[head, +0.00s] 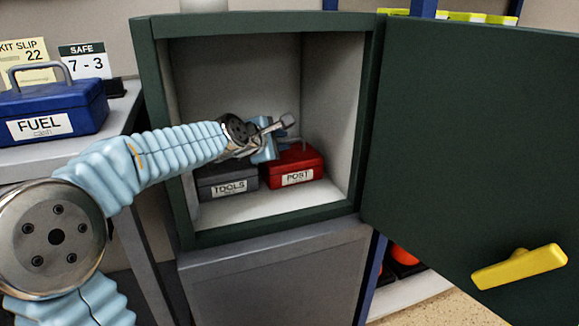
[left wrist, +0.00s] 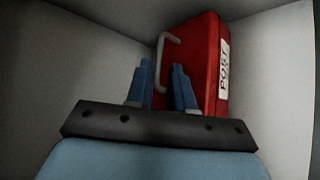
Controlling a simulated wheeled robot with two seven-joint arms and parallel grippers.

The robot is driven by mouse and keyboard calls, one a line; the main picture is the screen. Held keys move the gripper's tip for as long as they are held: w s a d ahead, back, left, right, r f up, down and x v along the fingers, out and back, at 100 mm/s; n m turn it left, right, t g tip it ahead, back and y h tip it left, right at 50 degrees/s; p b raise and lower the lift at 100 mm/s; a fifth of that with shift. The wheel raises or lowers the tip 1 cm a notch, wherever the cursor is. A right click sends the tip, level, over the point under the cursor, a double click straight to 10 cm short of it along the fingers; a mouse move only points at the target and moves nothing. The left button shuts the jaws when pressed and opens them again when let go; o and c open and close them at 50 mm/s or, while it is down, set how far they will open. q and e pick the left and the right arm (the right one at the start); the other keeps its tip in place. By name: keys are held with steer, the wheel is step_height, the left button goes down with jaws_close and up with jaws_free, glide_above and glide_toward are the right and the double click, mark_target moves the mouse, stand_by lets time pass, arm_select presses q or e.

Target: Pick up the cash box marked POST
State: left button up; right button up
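The red cash box marked POST (head: 308,162) sits on the floor of the open safe (head: 255,208), at the right, with its white label facing out. In the left wrist view the red box (left wrist: 205,62) fills the upper middle, its label sideways at the right and its grey handle (left wrist: 171,37) at the left. My left gripper (head: 280,132) is inside the safe, just above the red box. In the left wrist view its two blue fingers (left wrist: 162,68) stand apart with a gap between them, near the handle. Nothing is visibly held. My right gripper is out of view.
A grey box marked TOOLS (head: 228,182) sits left of the red box, partly hidden by my left arm. The green safe door (head: 470,140) with a yellow handle stands open at the right. A blue FUEL box (head: 50,108) and a sign reading SAFE 7-3 (head: 85,62) are at the left.

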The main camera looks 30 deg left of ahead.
mark_target(288, 141)
arm_select(q)
steer(key=x, duration=0.4)
steer(key=shift+a, duration=0.2)
jaws_close()
stand_by(1.0)
steer(key=shift+r, duration=0.15)
